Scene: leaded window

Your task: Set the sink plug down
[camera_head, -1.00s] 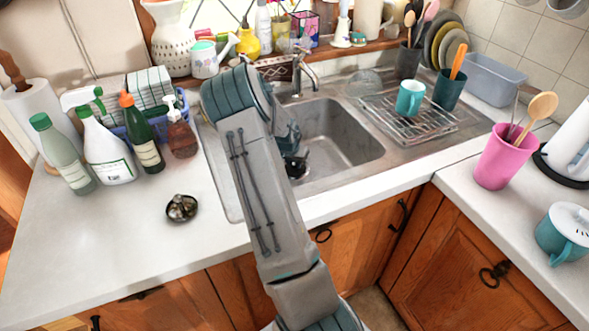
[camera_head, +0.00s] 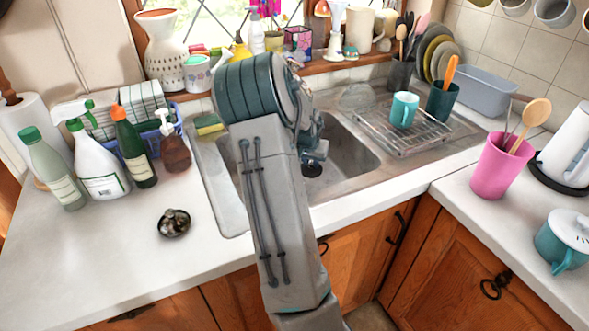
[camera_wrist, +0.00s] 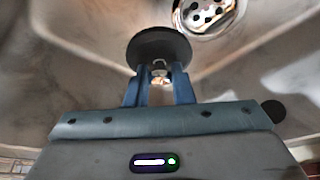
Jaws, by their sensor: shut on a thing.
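The sink plug (camera_wrist: 160,44) is a dark round disc with a small metal loop on it, seen close in the wrist view. My gripper (camera_wrist: 160,84) is shut on the plug, with its blue fingers at the loop. The drain (camera_wrist: 208,12) shows beyond the plug, up and to the right in the wrist view, as a metal ring with several holes. In the head view the sink (camera_head: 345,165) is partly hidden behind my arm, with a dark round shape (camera_head: 312,168) below my wrist. I cannot tell whether the plug touches the sink floor.
A drying rack (camera_head: 400,132) with a teal mug (camera_head: 404,109) stands right of the basin. Bottles (camera_head: 135,148) crowd the left counter, with a small dark dish (camera_head: 173,223) in front. The front left counter is otherwise clear.

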